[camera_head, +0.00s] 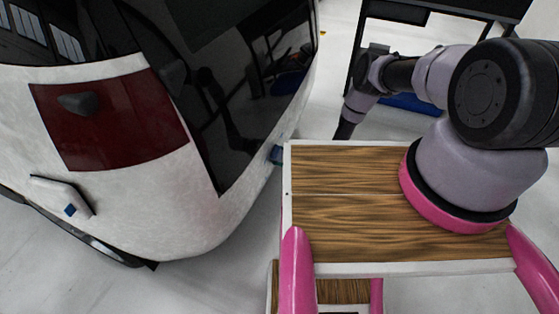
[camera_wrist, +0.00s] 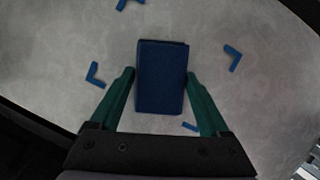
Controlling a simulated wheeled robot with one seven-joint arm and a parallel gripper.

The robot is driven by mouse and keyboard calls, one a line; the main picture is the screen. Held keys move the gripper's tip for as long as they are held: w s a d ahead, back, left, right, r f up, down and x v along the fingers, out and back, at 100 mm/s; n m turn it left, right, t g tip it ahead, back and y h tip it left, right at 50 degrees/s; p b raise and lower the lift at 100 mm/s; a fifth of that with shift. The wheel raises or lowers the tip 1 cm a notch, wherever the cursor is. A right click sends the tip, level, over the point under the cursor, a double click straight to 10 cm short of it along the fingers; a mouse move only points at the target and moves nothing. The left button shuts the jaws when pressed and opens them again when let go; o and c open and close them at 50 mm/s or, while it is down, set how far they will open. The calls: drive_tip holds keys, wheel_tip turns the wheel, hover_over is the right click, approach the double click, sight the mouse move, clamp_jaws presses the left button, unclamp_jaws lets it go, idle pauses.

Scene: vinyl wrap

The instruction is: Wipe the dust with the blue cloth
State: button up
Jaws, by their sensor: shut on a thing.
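My gripper (camera_wrist: 161,76) is shut on the blue cloth (camera_wrist: 162,98), a dark blue rectangular block between its two green fingers. The cloth is in front of a pale grey, mottled surface that looks dusty (camera_wrist: 215,25). I cannot tell whether the cloth touches it. In the head view a small blue-green part of my gripper (camera_head: 277,154) shows beside the white car (camera_head: 215,215), mostly hidden behind the wooden-topped platform. The car's white body looks speckled and dusty.
Several blue corner marks (camera_wrist: 95,75) lie on the surface around the cloth. The car has a dark window (camera_head: 225,90) and a red light (camera_head: 110,120). A wooden-topped platform (camera_head: 340,215) fills the middle. Pale floor is clear at the lower left.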

drive_tip(key=shift+w+d+r, duration=0.1)
drive_tip(key=shift+w+d, duration=0.1)
drive_tip(key=shift+w, duration=0.5)
drive_tip(key=shift+w+d, duration=0.25)
drive_tip(key=shift+w, duration=0.4)
drive_tip(key=shift+w+d+r, duration=0.1)
drive_tip(key=shift+w+d, duration=0.1)
drive_tip(key=shift+w, duration=0.5)
drive_tip(key=s+d, duration=0.2)
drive_tip(key=d, duration=0.3)
drive_tip(key=shift+s+d+f, duration=0.2)
drive_tip(key=shift+s+d, duration=0.05)
drive_tip(key=shift+d, duration=0.05)
drive_tip(key=shift+d, duration=0.1)
drive_tip(key=shift+s+d, duration=0.3)
drive_tip(key=shift+d, duration=0.35)
drive_tip(key=shift+s+d, duration=0.3)
drive_tip(key=shift+d, duration=0.3)
